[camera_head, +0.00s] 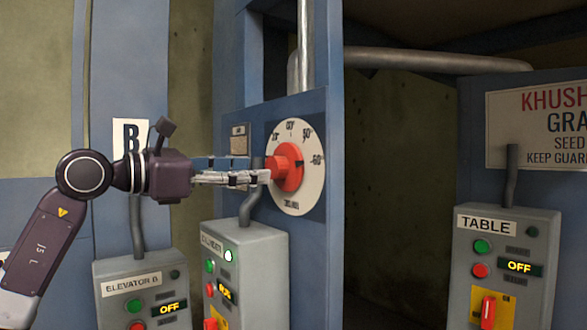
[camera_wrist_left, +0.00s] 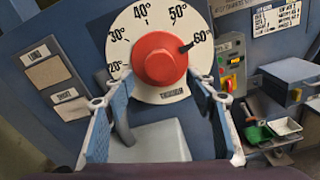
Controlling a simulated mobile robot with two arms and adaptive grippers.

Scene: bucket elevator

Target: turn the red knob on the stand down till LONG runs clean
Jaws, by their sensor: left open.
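The red knob (camera_head: 287,167) sits at the centre of a round white dial (camera_head: 305,197) on the blue stand. In the left wrist view the knob (camera_wrist_left: 160,58) faces me, and its black pointer is close to the 60 mark. My left gripper (camera_head: 266,176) reaches in from the left at the knob. In the left wrist view my left gripper (camera_wrist_left: 160,74) is open, with one finger on each side of the knob's lower part. Contact cannot be told. A LONG label (camera_wrist_left: 38,54) and a SHORT label (camera_wrist_left: 65,95) are left of the dial, each above a tan panel. My right gripper is out of view.
A grey control box (camera_head: 245,270) stands below the dial. The ELEVATOR B box (camera_head: 140,285) is left of it, reading OFF. The TABLE box (camera_head: 505,260) at the right also reads OFF. Green and white trays (camera_wrist_left: 285,126) lie at the right in the wrist view.

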